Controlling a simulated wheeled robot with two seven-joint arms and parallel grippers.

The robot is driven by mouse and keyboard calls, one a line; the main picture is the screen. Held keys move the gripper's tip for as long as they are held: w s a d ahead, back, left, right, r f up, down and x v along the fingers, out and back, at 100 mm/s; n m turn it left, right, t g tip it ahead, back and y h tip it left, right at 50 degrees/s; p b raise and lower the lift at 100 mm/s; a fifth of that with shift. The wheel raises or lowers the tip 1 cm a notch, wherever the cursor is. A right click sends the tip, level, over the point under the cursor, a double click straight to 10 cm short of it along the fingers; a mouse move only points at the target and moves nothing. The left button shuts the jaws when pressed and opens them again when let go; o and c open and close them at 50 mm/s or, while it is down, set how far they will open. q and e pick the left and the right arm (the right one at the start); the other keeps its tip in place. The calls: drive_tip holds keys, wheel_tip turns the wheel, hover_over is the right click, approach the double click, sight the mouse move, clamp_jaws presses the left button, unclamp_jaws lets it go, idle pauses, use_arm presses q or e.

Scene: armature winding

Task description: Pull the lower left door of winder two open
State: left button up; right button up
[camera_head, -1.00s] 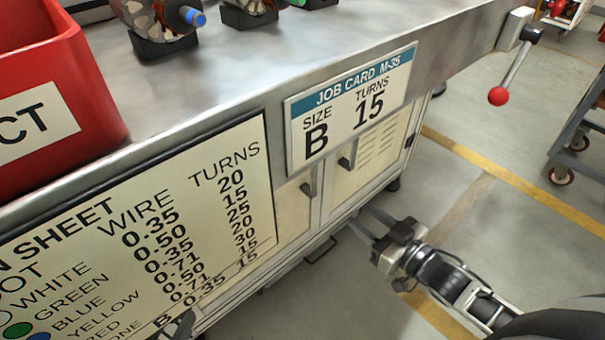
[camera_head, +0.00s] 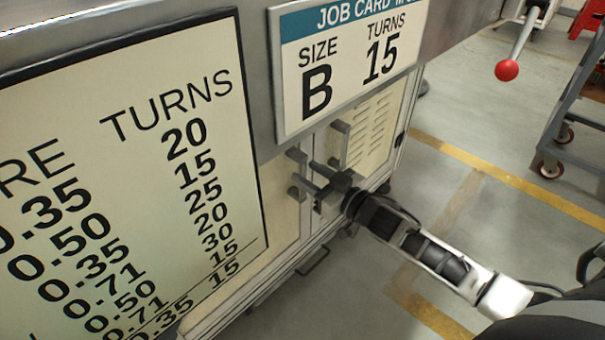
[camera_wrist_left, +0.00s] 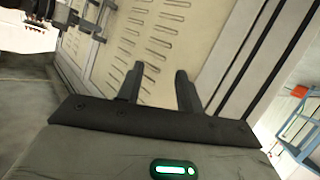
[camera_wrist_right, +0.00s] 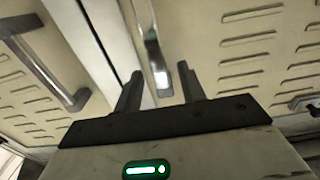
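The cabinet's left door (camera_head: 283,205) is cream-coloured and partly covered by the winding sheet in the head view. Its dark bar handle (camera_head: 296,156) is partly hidden by my right gripper (camera_head: 303,178), whose fingers reach it from the right. In the right wrist view my right gripper (camera_wrist_right: 160,88) is open, with a bar handle (camera_wrist_right: 154,55) showing between and beyond its fingertips. I cannot see it touching. My left gripper (camera_wrist_left: 157,82) is open and empty before a louvred panel (camera_wrist_left: 150,38); it is not seen in the head view.
The right door (camera_head: 372,130) has louvres and its own handle (camera_head: 339,145) close beside my right gripper. The job card (camera_head: 350,60) hangs above. A lever with a red knob (camera_head: 507,70) and a cart (camera_head: 565,125) are at the right.

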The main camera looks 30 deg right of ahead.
drive_tip(key=shift+x, duration=1.4)
clamp_jaws()
drive_tip(key=shift+s, duration=0.1)
